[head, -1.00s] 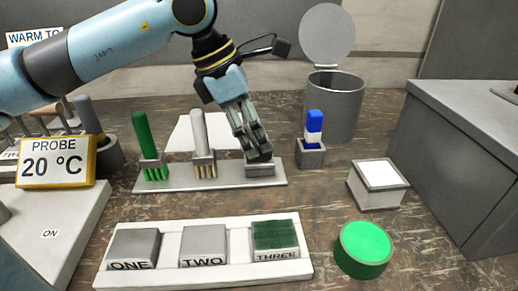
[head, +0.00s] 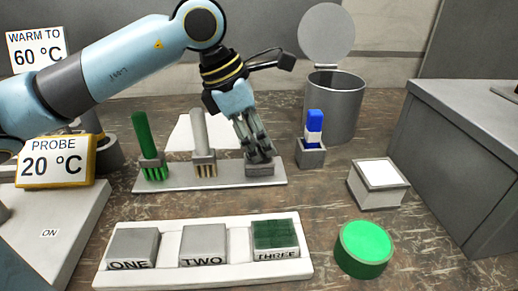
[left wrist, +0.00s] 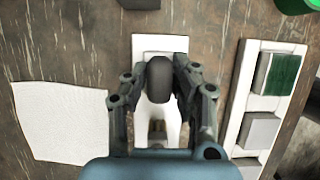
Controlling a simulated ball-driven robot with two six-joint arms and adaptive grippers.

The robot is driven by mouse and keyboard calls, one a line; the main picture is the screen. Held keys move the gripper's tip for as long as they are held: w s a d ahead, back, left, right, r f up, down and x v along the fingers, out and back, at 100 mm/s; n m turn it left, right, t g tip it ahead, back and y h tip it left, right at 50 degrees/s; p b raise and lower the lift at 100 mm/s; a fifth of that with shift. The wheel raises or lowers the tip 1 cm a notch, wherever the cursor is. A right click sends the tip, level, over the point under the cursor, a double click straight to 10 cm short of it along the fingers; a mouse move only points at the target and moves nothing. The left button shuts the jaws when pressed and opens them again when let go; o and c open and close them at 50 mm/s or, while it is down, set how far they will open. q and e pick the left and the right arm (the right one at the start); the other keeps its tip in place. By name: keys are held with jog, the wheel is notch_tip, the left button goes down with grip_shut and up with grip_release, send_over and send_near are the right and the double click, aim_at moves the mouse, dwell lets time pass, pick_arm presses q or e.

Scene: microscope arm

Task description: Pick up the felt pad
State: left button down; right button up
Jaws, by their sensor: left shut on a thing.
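My left gripper (head: 259,150) is at the right-hand holder of the grey rack (head: 225,179) in the head view. In the left wrist view, its fingers (left wrist: 160,82) are shut on the dark grey, rounded top of a tool, which appears to be the felt pad (left wrist: 159,75). The fingers mostly hide the tool in the head view, and its pad face is not visible. It is still at its holder. My right gripper is not in view.
A green brush (head: 144,140) and a white-handled brush (head: 199,135) stand left in the rack. A blue-and-white item (head: 314,127) stands in a small holder at right, before an open bin (head: 338,102). A numbered block tray (head: 221,277) lies in front.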

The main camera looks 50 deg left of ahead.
pick_arm(q)
jog(key=shift+r, duration=0.1)
jog(key=shift+r, duration=0.55)
notch_tip(320, 180, up, 3)
jog(key=d+r+p, duration=0.6)
jog(key=d+p, duration=0.3)
jog(key=d, duration=0.2)
jog(key=shift+s+d+r, duration=0.3)
jog(key=shift+s+r, duration=0.05)
